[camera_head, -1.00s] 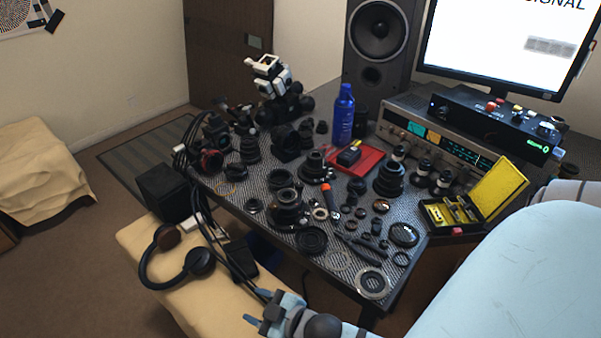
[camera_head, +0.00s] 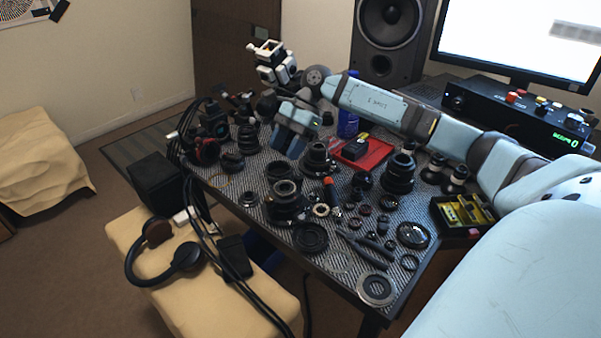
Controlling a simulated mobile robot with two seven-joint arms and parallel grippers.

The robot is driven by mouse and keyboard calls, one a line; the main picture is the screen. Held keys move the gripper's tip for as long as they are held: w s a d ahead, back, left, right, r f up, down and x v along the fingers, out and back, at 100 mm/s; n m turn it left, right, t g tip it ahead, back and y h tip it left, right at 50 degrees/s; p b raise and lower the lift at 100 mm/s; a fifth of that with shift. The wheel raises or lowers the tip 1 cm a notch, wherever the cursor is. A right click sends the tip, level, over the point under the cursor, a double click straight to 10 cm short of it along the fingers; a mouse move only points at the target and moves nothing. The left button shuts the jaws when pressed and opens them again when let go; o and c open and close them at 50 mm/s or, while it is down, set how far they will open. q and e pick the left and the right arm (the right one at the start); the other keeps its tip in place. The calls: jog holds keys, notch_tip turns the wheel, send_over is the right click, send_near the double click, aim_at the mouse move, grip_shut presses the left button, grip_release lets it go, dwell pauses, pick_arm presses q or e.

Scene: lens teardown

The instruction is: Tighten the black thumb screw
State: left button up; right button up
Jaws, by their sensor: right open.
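My right arm reaches in from the right across the table, and my right gripper (camera_head: 285,148) is open, pointing down over the back left part of the table. It hangs among the black camera parts, with nothing visible between its fingers. I cannot make out the black thumb screw; it is too small or hidden among the dark parts. A white-and-black device (camera_head: 272,64) stands behind the gripper, its lower part partly covered by my arm. My left gripper is not in view.
Lens parts crowd the patterned table (camera_head: 330,262). A red tray (camera_head: 377,152) holds a dark box. A blue bottle (camera_head: 347,125) stands partly behind my forearm. A yellow-lined case (camera_head: 462,212) lies at the right. Headphones (camera_head: 160,262) lie on a beige bench (camera_head: 215,300) in front.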

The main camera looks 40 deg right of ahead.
aim_at(299, 176)
jog(key=d+r+n+h, duration=0.1)
jog(key=d+r+h, duration=0.2)
jog(key=d, duration=0.6)
jog(key=x, duration=0.4)
jog(key=b+x, duration=0.1)
jog(key=x, duration=0.3)
jog(key=s+b+x, duration=0.1)
jog(key=x, duration=0.4)
jog(key=shift+c, duration=0.4)
grip_shut()
jog(key=m, duration=0.2)
jog(key=m+t, duration=0.1)
jog(key=m, duration=0.1)
jog(key=shift+s+a+m+t, duration=0.1)
jog(key=shift+s+m+t, duration=0.05)
jog(key=shift+m+t, duration=0.15)
jog(key=shift+o, duration=0.4)
grip_release()
